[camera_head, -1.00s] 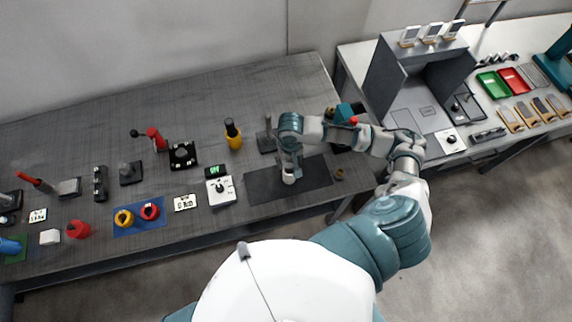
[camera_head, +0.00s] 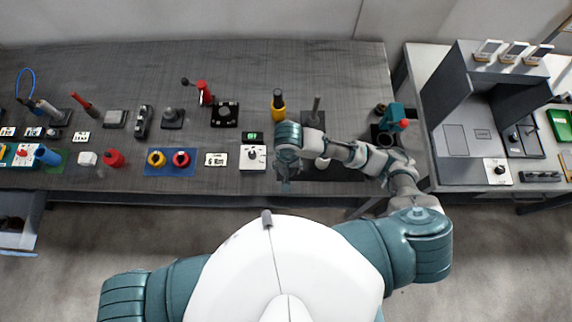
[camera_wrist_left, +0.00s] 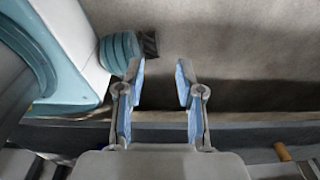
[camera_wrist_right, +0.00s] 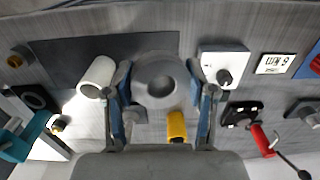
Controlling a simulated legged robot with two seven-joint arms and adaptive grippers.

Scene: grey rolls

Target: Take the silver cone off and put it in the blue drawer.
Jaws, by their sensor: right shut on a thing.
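My right gripper (camera_wrist_right: 161,92) is shut on a grey, round-topped piece, the silver cone (camera_wrist_right: 160,78), seen end-on with a round hollow in its middle. In the head view this gripper (camera_head: 286,184) is by the left end of the dark mat, near the table's front edge; the cone is hard to make out there. A white cylinder (camera_wrist_right: 97,76) stands on the mat, apart from the cone; it also shows in the head view (camera_head: 322,162). My left gripper (camera_wrist_left: 160,85) is open and empty. An open drawer with a blue edge (camera_head: 18,252) shows under the table's left end.
A white box with a knob (camera_head: 253,158) is just left of the right gripper. A yellow-handled tool (camera_head: 278,108) stands behind it. Red and yellow rings on a blue mat (camera_head: 168,170) and several other items line the table's front. The floor in front is clear.

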